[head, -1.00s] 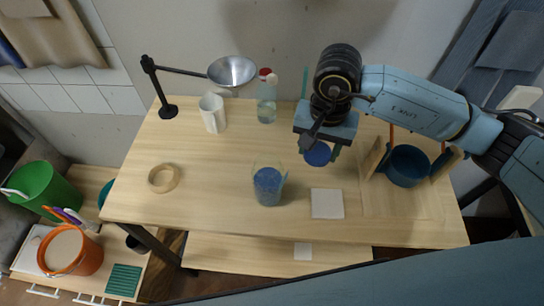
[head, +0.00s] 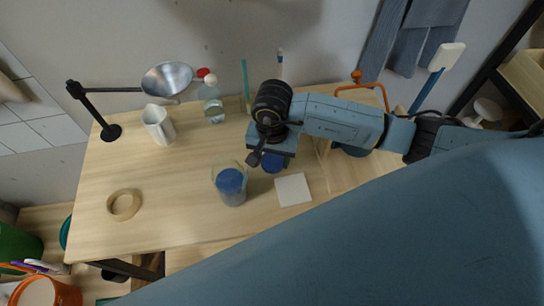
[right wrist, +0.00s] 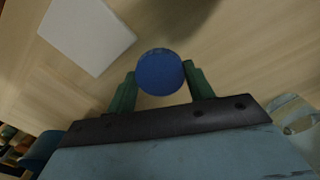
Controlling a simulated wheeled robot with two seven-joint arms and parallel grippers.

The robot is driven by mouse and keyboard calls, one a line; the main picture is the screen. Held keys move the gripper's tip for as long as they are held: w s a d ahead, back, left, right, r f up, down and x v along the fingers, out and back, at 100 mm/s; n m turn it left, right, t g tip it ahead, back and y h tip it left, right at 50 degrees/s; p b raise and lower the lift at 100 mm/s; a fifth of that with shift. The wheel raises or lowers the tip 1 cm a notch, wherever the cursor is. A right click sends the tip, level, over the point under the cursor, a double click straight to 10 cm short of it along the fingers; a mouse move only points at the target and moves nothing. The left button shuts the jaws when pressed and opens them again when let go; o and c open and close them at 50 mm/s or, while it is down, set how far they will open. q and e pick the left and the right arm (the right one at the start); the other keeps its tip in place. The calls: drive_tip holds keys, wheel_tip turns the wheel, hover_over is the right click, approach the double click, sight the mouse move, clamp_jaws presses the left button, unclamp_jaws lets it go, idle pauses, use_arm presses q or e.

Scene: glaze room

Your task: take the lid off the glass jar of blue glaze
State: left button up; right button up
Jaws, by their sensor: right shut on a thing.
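The glass jar (head: 231,185) stands upright on the table with blue glaze inside. Its clear rim shows above the blue, with no lid on it. My right gripper (head: 272,166) is just right of the jar and shut on a round blue lid (head: 272,162). In the right wrist view the lid (right wrist: 160,72) sits between the two green fingertips (right wrist: 160,85). Part of the jar's clear glass (right wrist: 293,118) shows at that view's right edge. The lid is apart from the jar. My left gripper is not in view.
A white tile (head: 293,190) lies right of the jar. The table between ring and jar is clear.

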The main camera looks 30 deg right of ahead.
drive_tip(key=shift+f, duration=0.35)
drive_tip(key=shift+f, duration=0.2)
drive_tip(key=o, duration=1.1)
drive_tip(key=shift+c, duration=0.2)
drive_tip(key=shift+r, duration=0.1)
